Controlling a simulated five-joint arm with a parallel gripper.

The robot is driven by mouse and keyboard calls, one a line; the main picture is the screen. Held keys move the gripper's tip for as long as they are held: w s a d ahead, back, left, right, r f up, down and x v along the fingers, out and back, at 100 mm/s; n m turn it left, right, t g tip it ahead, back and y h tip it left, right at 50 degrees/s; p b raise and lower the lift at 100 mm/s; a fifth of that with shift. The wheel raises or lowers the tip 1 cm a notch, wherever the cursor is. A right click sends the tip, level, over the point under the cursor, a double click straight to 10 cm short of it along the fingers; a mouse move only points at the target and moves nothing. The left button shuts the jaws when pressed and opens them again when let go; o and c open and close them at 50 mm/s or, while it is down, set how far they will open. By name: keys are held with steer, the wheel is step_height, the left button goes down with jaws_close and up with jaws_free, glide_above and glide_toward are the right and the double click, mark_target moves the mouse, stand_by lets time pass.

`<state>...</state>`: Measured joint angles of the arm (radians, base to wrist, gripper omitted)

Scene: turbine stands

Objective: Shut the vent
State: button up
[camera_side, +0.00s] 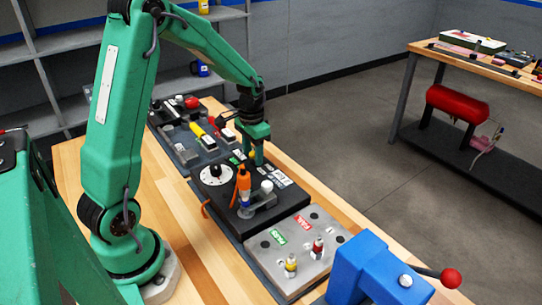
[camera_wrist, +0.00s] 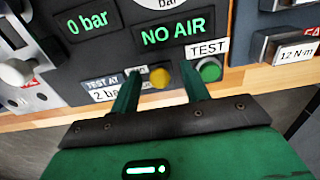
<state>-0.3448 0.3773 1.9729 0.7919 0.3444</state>
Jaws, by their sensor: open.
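A dark test panel (camera_wrist: 100,15) fills the top of the wrist view, with green displays reading "0 bar" and "NO AIR". A round yellow knob (camera_wrist: 160,78) sits on it, between the two fingers of my gripper (camera_wrist: 162,66). A small label beside the knob is mostly hidden by the left finger, so I cannot read whether it says vent. My gripper is open, with a finger on each side of the knob. I cannot tell whether either touches it. In the side view my gripper (camera_side: 256,158) reaches down at the panel's far end.
A green button (camera_wrist: 209,69) under a "TEST" label is close by the right finger. An orange and black tool (camera_side: 243,185) stands upright on the bench station near my gripper. A grey plate (camera_side: 290,268) with two small fittings and a blue vise (camera_side: 375,270) are nearer the camera.

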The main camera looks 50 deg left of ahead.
stand_by(0.5)
steer(key=c, duration=0.8)
steer(key=shift+o, duration=0.2)
steer(key=shift+w+r, duration=0.2)
steer(key=shift+w, duration=1.15)
steer(key=shift+w+f, duration=0.2)
steer(key=shift+w, duration=0.25)
steer(key=shift+c, duration=0.4)
steer(key=shift+w+f, duration=0.1)
steer(key=shift+w, duration=0.05)
jaws_close()
steer(key=shift+w, duration=0.5)
steer(key=shift+w+f, duration=0.25)
steer(key=shift+w, duration=0.7)
steer(key=shift+w+f, duration=0.25)
steer(key=shift+w, duration=0.65)
